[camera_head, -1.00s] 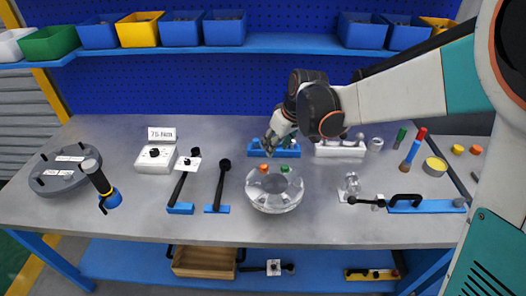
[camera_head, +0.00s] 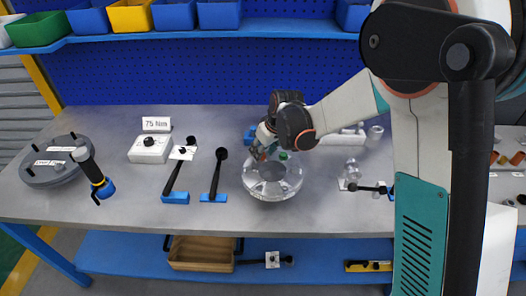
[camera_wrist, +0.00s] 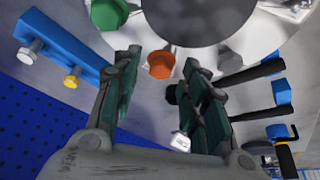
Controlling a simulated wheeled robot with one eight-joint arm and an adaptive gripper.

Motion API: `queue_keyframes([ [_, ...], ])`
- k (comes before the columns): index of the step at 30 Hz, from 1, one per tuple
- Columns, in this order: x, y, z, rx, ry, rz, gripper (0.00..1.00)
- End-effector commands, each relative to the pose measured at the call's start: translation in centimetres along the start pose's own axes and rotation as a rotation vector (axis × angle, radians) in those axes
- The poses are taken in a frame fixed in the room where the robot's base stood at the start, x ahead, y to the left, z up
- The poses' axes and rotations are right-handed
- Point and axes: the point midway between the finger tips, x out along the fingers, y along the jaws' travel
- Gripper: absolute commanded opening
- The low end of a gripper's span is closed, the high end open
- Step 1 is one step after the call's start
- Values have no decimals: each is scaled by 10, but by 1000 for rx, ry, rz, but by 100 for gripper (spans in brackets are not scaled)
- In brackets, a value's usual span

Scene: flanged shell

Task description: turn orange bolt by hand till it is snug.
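The clear flanged shell (camera_head: 272,181) stands on the bench, with a green bolt (camera_head: 283,155) on its rim. In the wrist view, the orange bolt (camera_wrist: 161,66) shows its head straight ahead between my fingertips, with the green bolt (camera_wrist: 108,14) to its left. My gripper (camera_head: 261,153) is over the shell's back left rim and hides most of the orange bolt in the head view. My gripper (camera_wrist: 162,60) is open, with a gap on each side of the orange head. I cannot tell whether the tips are level with the head or above it.
A blue rack (camera_wrist: 60,45) with spare bolts lies close to my gripper's left in the wrist view. Two black-handled wrenches (camera_head: 215,177) lie left of the shell. A white 75 Nm box (camera_head: 150,150) and a grey disc (camera_head: 55,165) stand further left.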

Motion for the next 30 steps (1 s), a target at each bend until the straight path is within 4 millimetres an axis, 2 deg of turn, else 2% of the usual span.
queue_keyframes([
  [6,0,0,0,0,0,0,40],
  [11,0,0,0,0,0,0,4],
  [12,0,0,0,0,0,0,0],
  [23,0,0,0,26,-1,12,0],
  [30,0,-2,0,139,0,59,0],
])
